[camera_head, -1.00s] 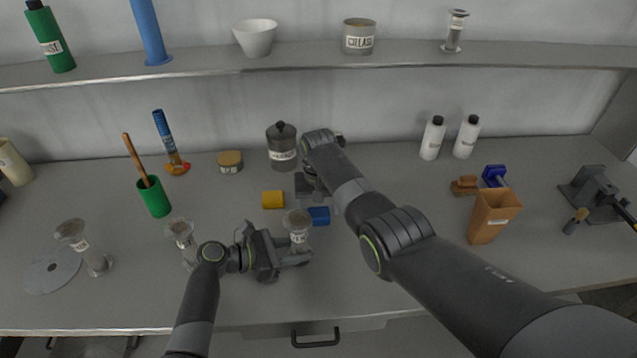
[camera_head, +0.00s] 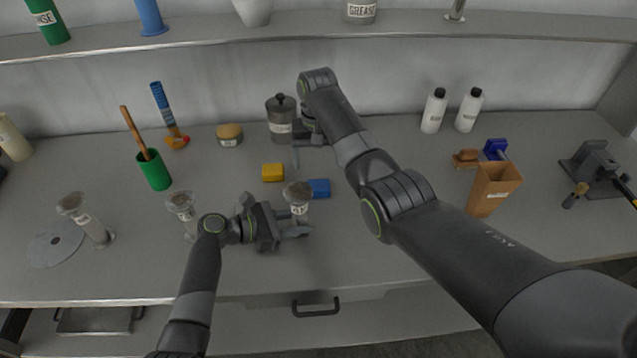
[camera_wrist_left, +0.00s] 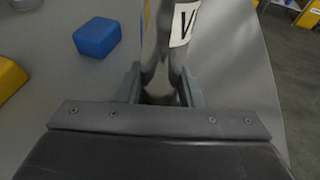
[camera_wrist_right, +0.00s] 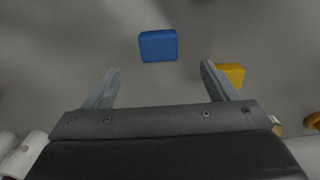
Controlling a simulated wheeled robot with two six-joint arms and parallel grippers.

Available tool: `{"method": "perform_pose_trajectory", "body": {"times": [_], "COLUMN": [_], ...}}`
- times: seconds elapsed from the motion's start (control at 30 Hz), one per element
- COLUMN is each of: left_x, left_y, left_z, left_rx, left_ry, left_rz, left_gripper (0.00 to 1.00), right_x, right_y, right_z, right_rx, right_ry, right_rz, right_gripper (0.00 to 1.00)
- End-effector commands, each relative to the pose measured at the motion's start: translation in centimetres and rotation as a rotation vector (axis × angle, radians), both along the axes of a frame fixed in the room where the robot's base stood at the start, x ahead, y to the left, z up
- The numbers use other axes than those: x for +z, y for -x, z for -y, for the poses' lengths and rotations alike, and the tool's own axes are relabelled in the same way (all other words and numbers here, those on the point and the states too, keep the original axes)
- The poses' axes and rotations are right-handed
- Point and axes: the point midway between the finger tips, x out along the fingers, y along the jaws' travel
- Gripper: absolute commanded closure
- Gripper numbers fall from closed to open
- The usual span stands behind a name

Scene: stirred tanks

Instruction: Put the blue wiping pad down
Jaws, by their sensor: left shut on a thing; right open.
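The blue wiping pad (camera_head: 319,188) lies on the bench, just right of and behind the metal stirred tank (camera_head: 298,193) in the head view. The pad also shows in the left wrist view (camera_wrist_left: 97,37) and in the right wrist view (camera_wrist_right: 158,45), where it lies beyond the fingertips. My right gripper (camera_wrist_right: 158,80) is open and empty, raised above the bench; in the head view its fingers (camera_head: 305,150) are behind the pad. My left gripper (camera_head: 300,232) is shut on the labelled metal tank, which stands upright between its fingers (camera_wrist_left: 163,88).
A yellow pad (camera_head: 273,172) lies left of the blue pad. A grey lidded canister (camera_head: 281,122) stands behind, close to my right gripper. A green cup (camera_head: 155,170) and another metal tank (camera_head: 182,208) stand left. Bench right of the blue pad looks clear.

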Motion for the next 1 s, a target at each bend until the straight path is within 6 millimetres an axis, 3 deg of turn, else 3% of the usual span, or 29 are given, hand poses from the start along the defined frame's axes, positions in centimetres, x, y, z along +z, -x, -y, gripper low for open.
{"method": "perform_pose_trajectory", "body": {"times": [0.2, 0.8, 1.0], "left_x": [0.0, 0.0, 0.0], "left_y": [0.0, 0.0, 0.0], "left_z": [0.0, 0.0, 0.0], "left_rx": [0.000, 0.000, 0.000], "left_ry": [0.000, 0.000, 0.000], "left_rz": [0.000, 0.000, 0.000], "left_gripper": [0.79, 0.79, 0.79], "right_x": [-3.0, -7.9, -8.6], "right_y": [0.0, -0.3, -0.3], "right_z": [0.0, 0.2, 0.2], "right_rx": [0.000, 0.000, 0.000], "right_ry": [0.001, 0.001, 0.001], "right_rz": [-0.001, -0.001, 0.001], "right_gripper": [0.20, 0.20, 0.20]}}
